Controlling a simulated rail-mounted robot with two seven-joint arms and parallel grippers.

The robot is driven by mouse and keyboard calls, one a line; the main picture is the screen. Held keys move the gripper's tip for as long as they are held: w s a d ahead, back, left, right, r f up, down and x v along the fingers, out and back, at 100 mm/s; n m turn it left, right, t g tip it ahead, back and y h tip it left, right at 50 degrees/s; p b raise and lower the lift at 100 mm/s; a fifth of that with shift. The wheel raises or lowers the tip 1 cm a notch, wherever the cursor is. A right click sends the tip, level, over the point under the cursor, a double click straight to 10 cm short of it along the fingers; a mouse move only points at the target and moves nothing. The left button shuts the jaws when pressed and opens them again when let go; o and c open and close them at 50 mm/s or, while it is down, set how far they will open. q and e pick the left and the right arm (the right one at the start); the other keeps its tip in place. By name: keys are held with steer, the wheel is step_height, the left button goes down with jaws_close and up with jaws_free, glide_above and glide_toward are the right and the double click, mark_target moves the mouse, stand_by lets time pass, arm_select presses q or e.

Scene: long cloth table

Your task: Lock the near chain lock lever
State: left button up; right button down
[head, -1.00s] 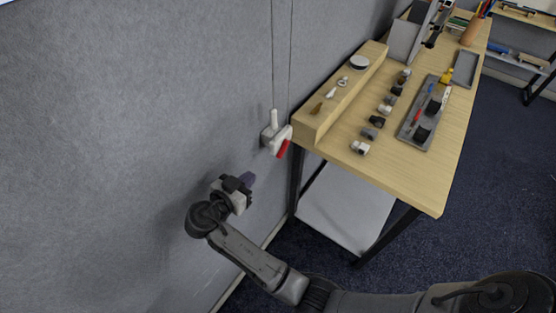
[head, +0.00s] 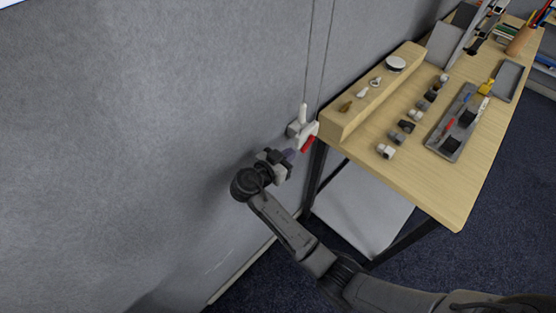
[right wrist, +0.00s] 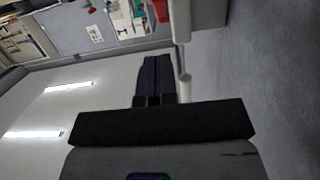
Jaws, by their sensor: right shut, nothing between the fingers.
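The chain lock is a small white block (head: 296,129) on the grey wall, with two thin chains running up from it and a white upright peg. Its red lever (head: 307,144) points down to the right, at the left end of the wooden table. My right gripper (head: 290,154) is shut and empty, its fingertips just below and left of the lock, close to the red lever; contact cannot be told. In the right wrist view the shut fingers (right wrist: 154,75) point up the picture, with the red lever (right wrist: 161,10) and a white lock part (right wrist: 181,30) ahead and to their right. My left gripper is out of view.
The wooden table (head: 440,190) stands right of the lock, its raised back ledge (head: 345,122) ending close to it. Small parts and a grey tray (head: 437,146) lie on it. The wall left of my arm is bare.

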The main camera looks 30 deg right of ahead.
mark_target(304, 150)
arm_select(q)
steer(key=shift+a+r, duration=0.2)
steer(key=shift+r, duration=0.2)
arm_select(e)
steer(key=d+f, duration=0.1)
steer(key=w+d+f, duration=0.1)
steer(key=d, duration=0.1)
steer(key=shift+d+f, duration=0.3)
arm_select(q)
steer(key=shift+p, duration=0.3)
arm_select(e)
steer(key=shift+d+f, duration=0.35)
steer(key=shift+f, duration=0.25)
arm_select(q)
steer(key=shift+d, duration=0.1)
